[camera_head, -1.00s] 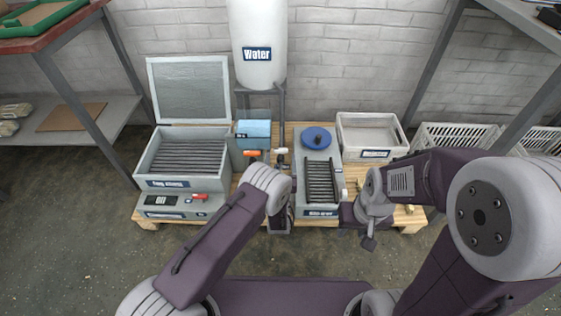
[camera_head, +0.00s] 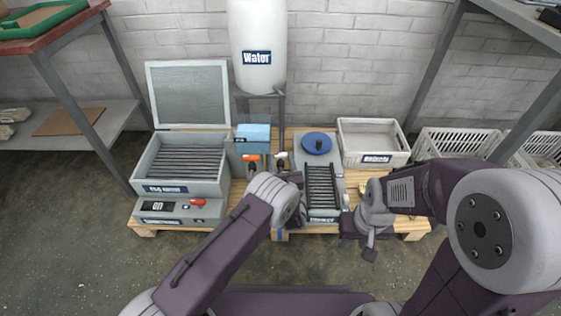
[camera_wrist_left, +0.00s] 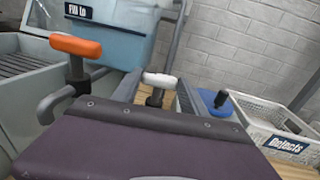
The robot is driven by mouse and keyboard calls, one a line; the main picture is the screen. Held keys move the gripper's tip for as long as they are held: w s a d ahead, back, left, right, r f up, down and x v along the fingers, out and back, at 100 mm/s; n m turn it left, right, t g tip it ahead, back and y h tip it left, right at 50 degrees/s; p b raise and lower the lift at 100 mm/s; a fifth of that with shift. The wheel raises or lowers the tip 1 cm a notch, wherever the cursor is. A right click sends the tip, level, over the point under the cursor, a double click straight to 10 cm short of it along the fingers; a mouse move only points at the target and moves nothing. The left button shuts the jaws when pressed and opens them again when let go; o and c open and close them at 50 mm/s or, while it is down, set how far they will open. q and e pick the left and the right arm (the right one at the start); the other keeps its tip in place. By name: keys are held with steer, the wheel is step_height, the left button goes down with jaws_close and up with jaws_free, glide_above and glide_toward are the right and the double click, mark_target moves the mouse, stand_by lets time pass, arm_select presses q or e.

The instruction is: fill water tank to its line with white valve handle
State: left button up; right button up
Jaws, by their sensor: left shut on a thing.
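The white water drum (camera_head: 262,25), labelled "Water", stands on a stand at the back. Below it is the pale blue tank (camera_head: 253,133); its "Fill to" label shows in the left wrist view (camera_wrist_left: 108,22). The water level against the line cannot be made out. The white valve handle (camera_wrist_left: 160,80) is right of the orange handle (camera_wrist_left: 76,45). My left gripper (camera_wrist_left: 156,92) is shut on the white valve handle; its fingers are mostly hidden in the head view. My right gripper (camera_head: 369,250) hangs before the bench's right part; its jaw opening is unclear.
An open-lidded grey box (camera_head: 146,165) stands left, with a control panel (camera_head: 158,208) before it. A grey roller unit (camera_head: 318,213) with a blue disc (camera_head: 317,142) is right of the valves. A white "Defects" crate (camera_head: 402,150) stands behind right.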

arm_select(q)
steer(key=n+y+b, duration=0.1)
steer(key=n+g+y+b, duration=0.1)
steer(key=n+y+b, duration=0.1)
steer(key=y, duration=0.1)
steer(key=shift+w+d+f, duration=0.1)
steer(key=shift+d+f, duration=0.2)
steer(key=shift+d, duration=0.05)
steer(key=shift+r+n+g+y+b, duration=0.3)
steer(key=shift+g+y+b, duration=0.1)
steer(key=shift+y+b, duration=0.1)
steer(key=o, duration=1.4)
